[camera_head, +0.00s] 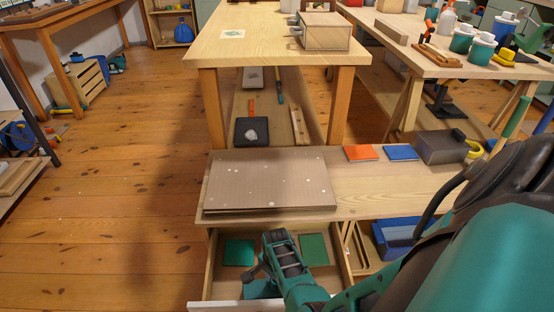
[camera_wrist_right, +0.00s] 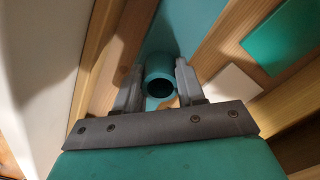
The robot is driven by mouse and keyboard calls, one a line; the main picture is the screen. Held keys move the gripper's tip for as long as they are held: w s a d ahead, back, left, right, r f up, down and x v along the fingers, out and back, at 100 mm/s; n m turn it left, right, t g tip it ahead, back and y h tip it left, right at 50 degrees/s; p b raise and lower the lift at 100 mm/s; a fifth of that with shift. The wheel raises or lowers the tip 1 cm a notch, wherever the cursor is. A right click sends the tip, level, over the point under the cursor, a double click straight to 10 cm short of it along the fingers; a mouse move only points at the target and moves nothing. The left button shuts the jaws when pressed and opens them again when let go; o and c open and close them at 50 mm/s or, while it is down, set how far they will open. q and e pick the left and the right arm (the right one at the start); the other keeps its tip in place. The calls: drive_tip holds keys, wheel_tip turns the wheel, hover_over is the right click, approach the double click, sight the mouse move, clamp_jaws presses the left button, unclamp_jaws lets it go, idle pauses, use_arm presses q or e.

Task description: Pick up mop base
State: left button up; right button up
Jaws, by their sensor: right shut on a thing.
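The mop base (camera_head: 262,290) is a teal piece low in the open drawer (camera_head: 208,268), partly hidden by my right arm in the head view. In the right wrist view, the mop base (camera_wrist_right: 188,30) shows as a flat teal plate with a round hollow socket. My right gripper (camera_head: 257,273) reaches down into the drawer. Its two grey fingers (camera_wrist_right: 158,85) are shut on the socket, one on each side. The base lies close to the wooden drawer wall. My left gripper is not in view.
Green squares (camera_head: 239,252) lie in the drawer on both sides of my gripper. The bench above holds a cardboard stack (camera_head: 268,180), an orange square (camera_head: 361,153), a blue square (camera_head: 401,152) and a grey box (camera_head: 440,147).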

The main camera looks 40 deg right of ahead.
clamp_jaws()
drive_tip(key=shift+r, duration=0.15)
